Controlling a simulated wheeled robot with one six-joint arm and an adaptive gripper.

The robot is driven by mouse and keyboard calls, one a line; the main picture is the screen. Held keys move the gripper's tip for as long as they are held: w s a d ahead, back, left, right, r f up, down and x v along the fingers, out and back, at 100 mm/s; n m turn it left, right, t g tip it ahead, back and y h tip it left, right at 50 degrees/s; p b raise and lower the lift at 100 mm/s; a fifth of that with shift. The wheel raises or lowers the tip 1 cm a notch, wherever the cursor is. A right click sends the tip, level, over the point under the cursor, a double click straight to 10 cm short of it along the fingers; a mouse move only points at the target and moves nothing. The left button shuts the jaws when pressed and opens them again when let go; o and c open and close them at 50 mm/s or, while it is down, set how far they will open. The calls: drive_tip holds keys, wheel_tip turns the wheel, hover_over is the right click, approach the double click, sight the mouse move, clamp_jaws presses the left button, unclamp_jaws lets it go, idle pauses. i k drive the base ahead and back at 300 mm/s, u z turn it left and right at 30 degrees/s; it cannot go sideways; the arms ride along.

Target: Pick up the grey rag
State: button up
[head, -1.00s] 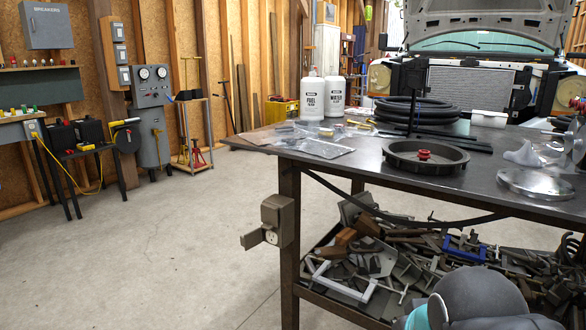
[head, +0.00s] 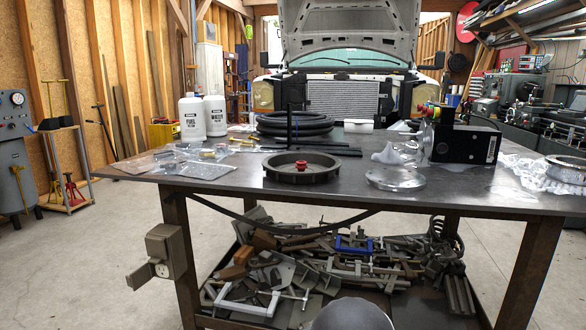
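A crumpled pale grey-white cloth (head: 393,154) lies on the dark metal workbench (head: 290,190), behind a shiny round disc and left of a black box. A second, larger crumpled whitish cloth (head: 522,166) lies at the bench's right end, with a metal ring (head: 568,163) on it. I cannot tell for sure which of the two is the grey rag. My gripper is not in view. Only a rounded grey part of my own body shows at the bottom edge.
A round black tray (head: 310,171), a metal disc (head: 396,179) and a black box (head: 462,142) stand on the bench. Coiled hose (head: 298,123) and two white jugs (head: 203,117) are behind. Metal scrap fills the lower shelf.

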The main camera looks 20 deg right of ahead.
sight(389, 156)
drive_tip(key=z, duration=1.55)
drive_tip(key=k, duration=0.3)
drive_tip(key=u, duration=0.05)
